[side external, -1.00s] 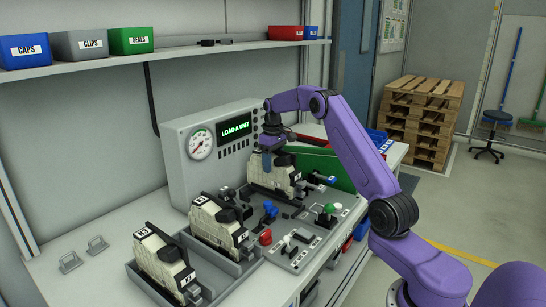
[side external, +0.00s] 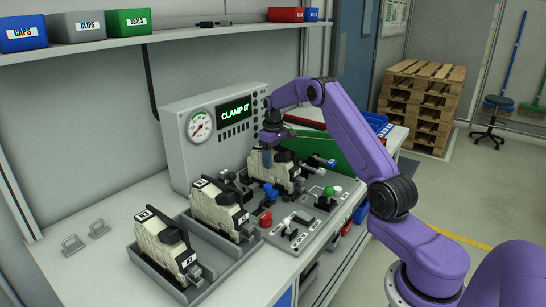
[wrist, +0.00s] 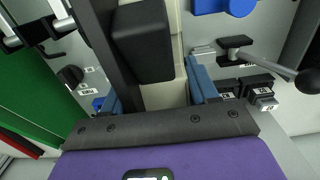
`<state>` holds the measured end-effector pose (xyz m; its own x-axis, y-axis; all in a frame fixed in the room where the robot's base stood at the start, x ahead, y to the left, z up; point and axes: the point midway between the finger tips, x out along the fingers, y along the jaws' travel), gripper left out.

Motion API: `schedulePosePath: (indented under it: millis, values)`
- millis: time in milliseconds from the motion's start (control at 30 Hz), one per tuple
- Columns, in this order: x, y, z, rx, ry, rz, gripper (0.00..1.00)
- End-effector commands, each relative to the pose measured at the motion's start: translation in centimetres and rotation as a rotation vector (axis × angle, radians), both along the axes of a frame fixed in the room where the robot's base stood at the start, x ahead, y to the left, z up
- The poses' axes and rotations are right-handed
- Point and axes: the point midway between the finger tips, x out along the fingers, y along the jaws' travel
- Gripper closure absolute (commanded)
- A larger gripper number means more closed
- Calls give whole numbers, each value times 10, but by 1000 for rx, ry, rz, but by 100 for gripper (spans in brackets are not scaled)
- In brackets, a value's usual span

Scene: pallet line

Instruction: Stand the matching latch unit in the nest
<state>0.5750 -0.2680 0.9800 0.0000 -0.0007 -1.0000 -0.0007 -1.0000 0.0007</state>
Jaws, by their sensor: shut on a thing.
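My gripper (side external: 267,157) points down over the fixture plate below the console. It is shut on a cream latch unit (side external: 284,177) with a dark latch, which stands upright at the far end of the plate. The nest under the unit is mostly hidden. In the wrist view the blue fingers of my gripper (wrist: 155,85) flank the cream body of the unit (wrist: 174,94), with its black latch (wrist: 142,40) between them.
The console (side external: 180,147) behind reads "CLAMP IT". In the wrist view a black-knobbed lever (wrist: 309,81) is close on the right. A green panel (side external: 335,152) stands behind.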

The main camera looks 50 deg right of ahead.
Motion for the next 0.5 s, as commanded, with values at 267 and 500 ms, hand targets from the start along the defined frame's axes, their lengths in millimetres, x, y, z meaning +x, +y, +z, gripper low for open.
schedulePosePath:
  millis: [267,500]
  values:
    - [0,0,1,-1,-2,0,100]
    - [0,0,1,-1,-1,0,12]
